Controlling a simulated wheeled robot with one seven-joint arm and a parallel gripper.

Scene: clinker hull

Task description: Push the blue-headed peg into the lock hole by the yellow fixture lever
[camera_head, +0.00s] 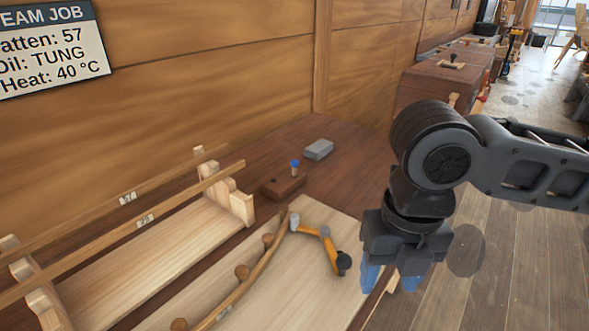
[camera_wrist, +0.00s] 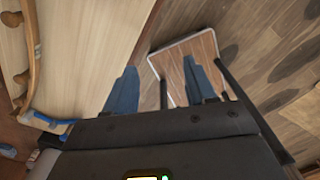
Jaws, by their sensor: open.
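The blue-headed peg (camera_head: 294,166) stands upright in a small dark-brown block (camera_head: 280,189) on the bench, its blue head on top. The yellow fixture lever (camera_head: 329,246) lies on the pale board, with a black knob at its near end and a grey joint at its far end. I cannot make out the lock hole. My gripper (camera_head: 389,278) points down with blue fingers, to the right of the lever and apart from it, near the board's right edge. In the wrist view, its fingers (camera_wrist: 160,88) are spread with nothing held between them.
A curved batten (camera_head: 252,285) held by round wooden pegs runs along the pale board (camera_head: 300,290). A grey block (camera_head: 318,149) lies behind the peg. A wooden rack (camera_head: 232,200) carries long battens at left. A framed wooden panel (camera_wrist: 188,65) shows beyond my fingers. Open floor lies right.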

